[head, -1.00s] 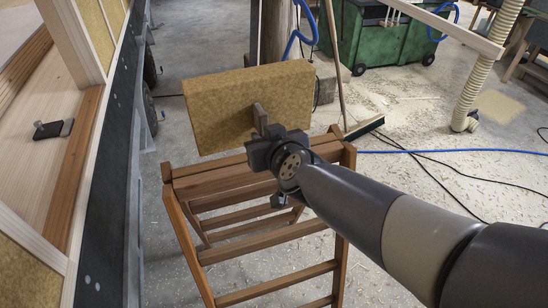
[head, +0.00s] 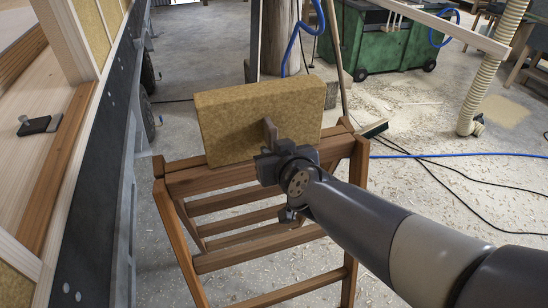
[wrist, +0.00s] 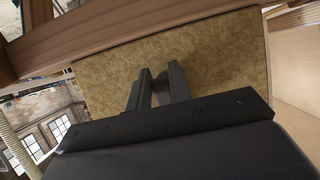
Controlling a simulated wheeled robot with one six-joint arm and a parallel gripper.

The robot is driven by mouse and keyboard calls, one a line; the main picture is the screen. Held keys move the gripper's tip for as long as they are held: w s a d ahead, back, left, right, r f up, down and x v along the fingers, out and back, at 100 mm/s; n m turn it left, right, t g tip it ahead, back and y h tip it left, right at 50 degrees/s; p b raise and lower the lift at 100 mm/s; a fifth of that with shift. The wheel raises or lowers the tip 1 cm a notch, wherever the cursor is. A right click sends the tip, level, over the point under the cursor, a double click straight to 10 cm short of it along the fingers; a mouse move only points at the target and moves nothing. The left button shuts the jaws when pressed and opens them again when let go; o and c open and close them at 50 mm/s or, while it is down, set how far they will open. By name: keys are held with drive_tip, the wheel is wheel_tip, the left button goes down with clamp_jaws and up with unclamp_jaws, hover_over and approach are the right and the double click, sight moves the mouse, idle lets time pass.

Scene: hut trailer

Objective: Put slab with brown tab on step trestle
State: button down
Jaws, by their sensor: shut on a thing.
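The thick tan slab (head: 250,118) stands on its long edge, slightly tilted, above the top of the wooden step trestle (head: 205,183). Its brown tab (head: 271,132) sticks out of the face toward me. My gripper (head: 268,148) is shut on this tab. The slab's lower edge is right at the trestle's top board; I cannot tell whether it touches. In the wrist view the slab face (wrist: 225,65) fills the area behind my gripper's fingers (wrist: 158,85), and a trestle beam (wrist: 110,38) crosses at upper left.
A trailer wall with a dark side rail (head: 105,180) stands close on the left. A green bin (head: 385,40) and a pale hose (head: 490,70) are at the back right. A blue hose and black cables lie on the floor at right.

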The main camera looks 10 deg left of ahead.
drive_tip(key=c, duration=1.3)
unclamp_jaws()
drive_tip(key=shift+r, duration=0.1)
drive_tip(key=shift+p+v, duration=4.35)
drive_tip(key=shift+v, duration=1.65)
